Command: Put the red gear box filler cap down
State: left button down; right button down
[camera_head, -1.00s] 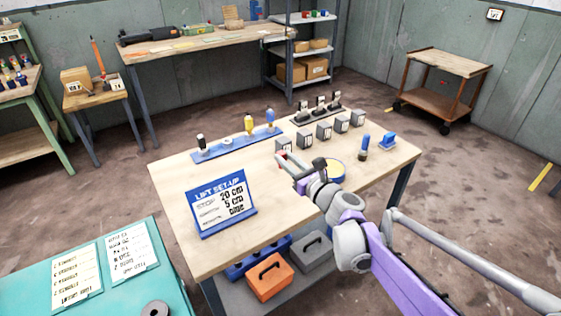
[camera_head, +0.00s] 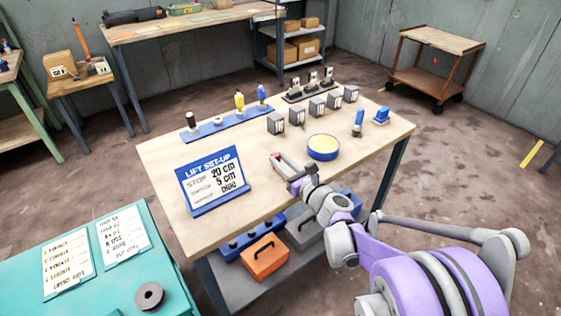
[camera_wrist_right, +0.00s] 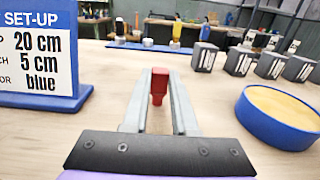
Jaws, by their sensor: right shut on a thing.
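A red gear box filler cap (camera_wrist_right: 160,84) is held between the two grey fingers of my right gripper (camera_wrist_right: 159,90) in the right wrist view. The cap has a wide head above a narrower lower part. In the head view my right gripper (camera_head: 282,162) is over the wooden table (camera_head: 240,150), between the blue sign and the round blue dish. I cannot tell exactly how high the cap is above the tabletop. My left gripper is not in view.
The blue lift set-up sign (camera_head: 211,181) stands left of the gripper. A blue dish with a yellow inside (camera_head: 323,147) is to its right. Several grey blocks (camera_head: 276,124) and a blue strip with bottles (camera_head: 228,123) are farther back. Bare tabletop surrounds the gripper.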

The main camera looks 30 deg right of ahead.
jog(key=shift+f, duration=0.15)
jog(key=c, duration=0.7)
grip_release()
jog(key=shift+r, duration=0.25)
jog(key=s+d, duration=0.1)
jog(key=s, duration=1.1)
jog(key=shift+p, duration=0.4)
jog(key=shift+f, duration=0.1)
